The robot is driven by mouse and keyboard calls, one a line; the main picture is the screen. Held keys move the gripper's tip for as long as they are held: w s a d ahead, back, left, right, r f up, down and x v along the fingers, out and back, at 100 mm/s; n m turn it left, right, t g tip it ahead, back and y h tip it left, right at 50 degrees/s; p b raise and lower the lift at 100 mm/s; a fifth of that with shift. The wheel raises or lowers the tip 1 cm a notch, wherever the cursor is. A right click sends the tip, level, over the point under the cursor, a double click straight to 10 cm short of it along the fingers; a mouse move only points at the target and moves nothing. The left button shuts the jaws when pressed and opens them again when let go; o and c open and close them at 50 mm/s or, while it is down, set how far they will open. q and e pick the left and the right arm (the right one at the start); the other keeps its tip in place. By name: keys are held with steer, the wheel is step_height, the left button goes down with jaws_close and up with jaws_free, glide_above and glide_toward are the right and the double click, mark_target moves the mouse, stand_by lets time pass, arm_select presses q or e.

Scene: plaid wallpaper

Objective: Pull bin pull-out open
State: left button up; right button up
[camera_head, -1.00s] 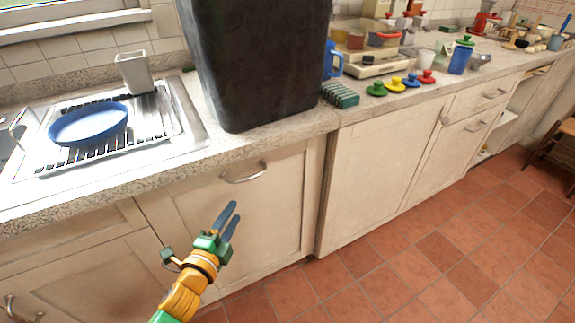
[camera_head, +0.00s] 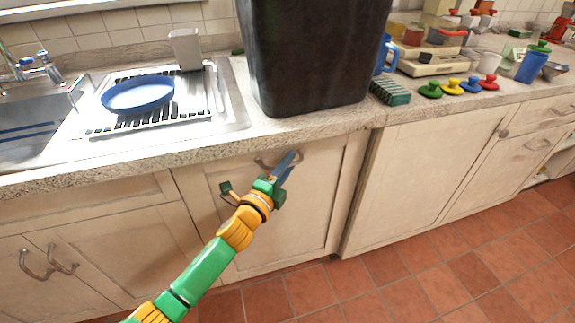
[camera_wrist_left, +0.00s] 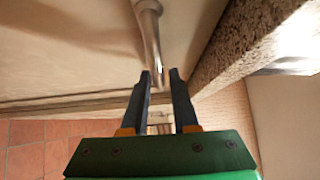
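The bin pull-out (camera_head: 310,205) is a cream cabinet front below the counter, and it looks flush and shut. Its curved metal handle (camera_head: 264,162) sits near the top edge, partly hidden behind my gripper. My left gripper (camera_head: 289,160) is at this handle with its blue fingers pointing up toward it. In the left wrist view the fingers (camera_wrist_left: 161,76) are apart, and the handle (camera_wrist_left: 151,35) runs down toward the gap between them. I cannot tell whether the fingers touch it. My right gripper is not in view.
The speckled counter edge (camera_head: 215,151) juts out just above the handle. A large black bin (camera_head: 312,55) stands on the counter there. A dish rack with a blue plate (camera_head: 138,94) is to the left. The tiled floor (camera_head: 400,280) in front of the cabinets is clear.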

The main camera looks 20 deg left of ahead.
arm_select(q)
jaws_close()
stand_by(1.2)
